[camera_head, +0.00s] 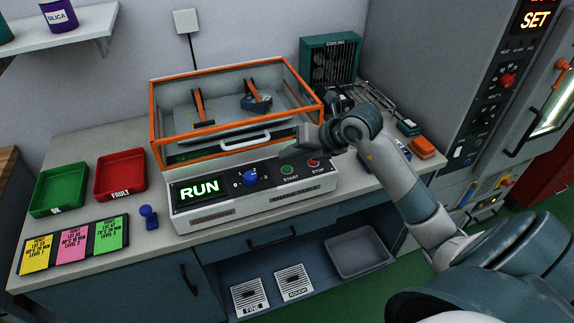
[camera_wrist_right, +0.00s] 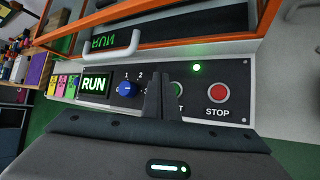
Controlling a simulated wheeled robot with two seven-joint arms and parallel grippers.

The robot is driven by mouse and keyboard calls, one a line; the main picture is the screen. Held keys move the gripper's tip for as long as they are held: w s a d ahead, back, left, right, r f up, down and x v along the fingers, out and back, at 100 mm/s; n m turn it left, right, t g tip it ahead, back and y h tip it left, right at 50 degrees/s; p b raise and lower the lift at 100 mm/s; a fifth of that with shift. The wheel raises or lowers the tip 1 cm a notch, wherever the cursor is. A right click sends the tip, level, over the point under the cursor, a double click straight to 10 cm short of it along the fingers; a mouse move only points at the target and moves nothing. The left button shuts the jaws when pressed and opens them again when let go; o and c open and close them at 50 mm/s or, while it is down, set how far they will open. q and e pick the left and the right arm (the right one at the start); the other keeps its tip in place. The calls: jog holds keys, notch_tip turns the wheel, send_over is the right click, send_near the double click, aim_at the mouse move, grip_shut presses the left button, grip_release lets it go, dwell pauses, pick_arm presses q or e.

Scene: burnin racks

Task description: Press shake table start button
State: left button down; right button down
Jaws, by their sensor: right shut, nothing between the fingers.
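The shake table control box (camera_head: 235,208) stands at the front of the bench, its display (camera_head: 199,189) reading RUN in green. The green START button (camera_head: 288,169) sits left of the red STOP button (camera_head: 313,162). My right gripper (camera_head: 301,144) is shut and empty, just above and behind the START button in the head view. In the right wrist view its closed fingers (camera_wrist_right: 161,97) partly cover the START button (camera_wrist_right: 177,91); whether they touch it I cannot tell. A green lamp (camera_wrist_right: 197,68) glows beside the buttons. My left gripper is not in view.
The orange-framed shake table (camera_head: 237,139) with a white handle stands behind the box. A blue knob (camera_head: 250,177) is left of START. Green (camera_head: 60,190) and red (camera_head: 121,174) trays and coloured cards (camera_head: 73,245) lie at the left. An oven (camera_head: 490,90) stands at the right.

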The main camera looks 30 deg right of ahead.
aim_at(290, 170)
jog(key=shift+r+p, duration=0.9)
jog(key=shift+r, duration=0.65)
